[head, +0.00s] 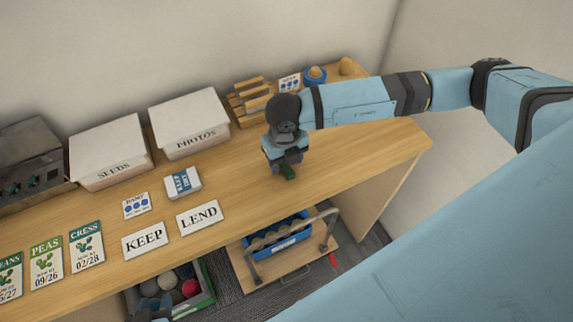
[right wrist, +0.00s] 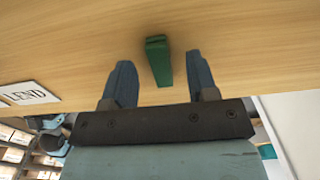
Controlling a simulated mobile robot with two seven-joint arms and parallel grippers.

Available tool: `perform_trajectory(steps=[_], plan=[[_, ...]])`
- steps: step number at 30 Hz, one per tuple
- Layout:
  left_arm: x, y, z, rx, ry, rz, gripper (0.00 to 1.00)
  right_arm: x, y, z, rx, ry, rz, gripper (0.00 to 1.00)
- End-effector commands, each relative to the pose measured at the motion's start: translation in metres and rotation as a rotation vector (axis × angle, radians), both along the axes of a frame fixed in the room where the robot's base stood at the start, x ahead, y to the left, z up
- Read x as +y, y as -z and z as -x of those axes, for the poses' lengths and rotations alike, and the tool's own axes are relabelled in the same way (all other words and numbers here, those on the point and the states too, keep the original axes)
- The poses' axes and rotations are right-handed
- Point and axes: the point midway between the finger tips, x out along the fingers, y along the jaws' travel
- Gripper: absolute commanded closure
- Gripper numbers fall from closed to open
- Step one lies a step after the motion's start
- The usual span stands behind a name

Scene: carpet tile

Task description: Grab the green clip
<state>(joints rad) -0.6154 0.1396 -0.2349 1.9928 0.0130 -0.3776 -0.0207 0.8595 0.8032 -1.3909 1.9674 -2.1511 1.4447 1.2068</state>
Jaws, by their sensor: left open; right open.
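The green clip (head: 289,173) lies on the wooden worktop, partly hidden under my right gripper in the head view. My right gripper (head: 283,165) points down over it, open. In the right wrist view the green clip (right wrist: 158,60) shows as a wedge shape between the two blue fingers of the right gripper (right wrist: 160,80), a little beyond their tips and touching neither. My left gripper (head: 152,307) shows in part at the bottom edge of the head view, open and low in front of the worktop.
KEEP (head: 145,240) and LEND (head: 199,217) cards lie left of the clip, with seed packets (head: 87,246) further left. SEEDS (head: 108,152) and PHOTOS (head: 190,123) boxes stand behind. A blue crate (head: 276,243) sits on a trolley below. The worktop right of the clip is clear.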

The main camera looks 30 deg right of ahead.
Motion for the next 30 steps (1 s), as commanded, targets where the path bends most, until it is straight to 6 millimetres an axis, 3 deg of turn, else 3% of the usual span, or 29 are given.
perform_trajectory(steps=[3,10,17,18,30], plan=[[0.0001,-0.002,-0.0004,-0.001,0.0,0.0,0.57,-0.0001,0.0099,-0.0001,0.0,0.0,0.001,0.47],[0.0002,-0.0019,-0.001,-0.002,0.001,0.0,0.57,-0.0001,0.0117,-0.0002,-0.001,0.0,0.0,0.47],[0.0002,-0.002,-0.001,-0.002,-0.001,0.0,0.57,-0.0001,0.0115,-0.0001,-0.001,0.0,0.0,0.97],[0.0002,-0.002,-0.001,-0.002,-0.001,0.0,0.57,-0.0001,0.0114,-0.0001,-0.001,0.0,0.0,1.0],[0.0,-0.0013,-0.001,-0.003,0.0,0.001,0.57,0.0001,0.0045,-0.0005,-0.001,0.0,-0.001,1.0]])
